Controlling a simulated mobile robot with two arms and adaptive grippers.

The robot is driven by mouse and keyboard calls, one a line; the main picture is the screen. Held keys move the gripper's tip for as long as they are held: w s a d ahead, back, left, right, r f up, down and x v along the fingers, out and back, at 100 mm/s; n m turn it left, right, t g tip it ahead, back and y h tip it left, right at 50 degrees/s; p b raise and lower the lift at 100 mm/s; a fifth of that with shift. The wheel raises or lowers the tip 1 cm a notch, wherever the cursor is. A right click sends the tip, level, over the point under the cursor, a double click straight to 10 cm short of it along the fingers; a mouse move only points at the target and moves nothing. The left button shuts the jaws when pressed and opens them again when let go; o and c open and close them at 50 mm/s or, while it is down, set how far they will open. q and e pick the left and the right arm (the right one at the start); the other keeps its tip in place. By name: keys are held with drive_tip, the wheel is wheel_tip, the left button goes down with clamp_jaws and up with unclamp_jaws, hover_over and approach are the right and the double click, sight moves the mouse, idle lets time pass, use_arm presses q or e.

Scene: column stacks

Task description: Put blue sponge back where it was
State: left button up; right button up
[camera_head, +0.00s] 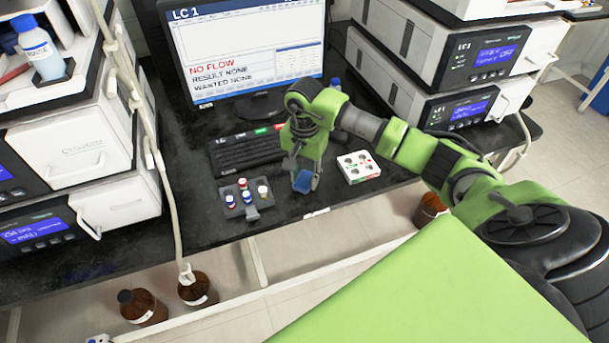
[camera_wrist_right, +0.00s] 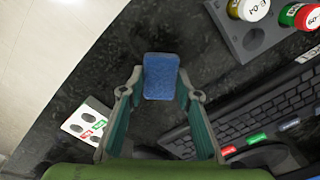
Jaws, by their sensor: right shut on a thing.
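The blue sponge (camera_head: 303,182) is a small blue block between the fingers of my right gripper (camera_head: 305,178), above the black bench in front of the keyboard. In the right wrist view the sponge (camera_wrist_right: 161,76) sits between the two fingertips of the right gripper (camera_wrist_right: 163,88), which is shut on it. Whether the sponge touches the bench is hard to tell. My left gripper is not in either view.
A grey vial rack (camera_head: 267,216) with several vials stands left of the sponge, a white tray (camera_head: 371,178) to its right. The keyboard (camera_head: 228,156) and monitor (camera_head: 264,106) are behind. Instrument stacks flank the bench. Brown bottles (camera_head: 146,307) stand below the front edge.

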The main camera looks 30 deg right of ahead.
sight(305, 179)
drive_tip(key=o, duration=1)
drive_tip(key=shift+r+p, duration=0.25)
drive_tip(key=shift+p, duration=0.15)
drive_tip(key=shift+w+r, duration=0.1)
drive_tip(key=shift+r, duration=0.3)
wheel_tip(305, 179, up, 11)
drive_tip(key=shift+r+b, duration=0.1)
drive_tip(key=shift+b, duration=0.95)
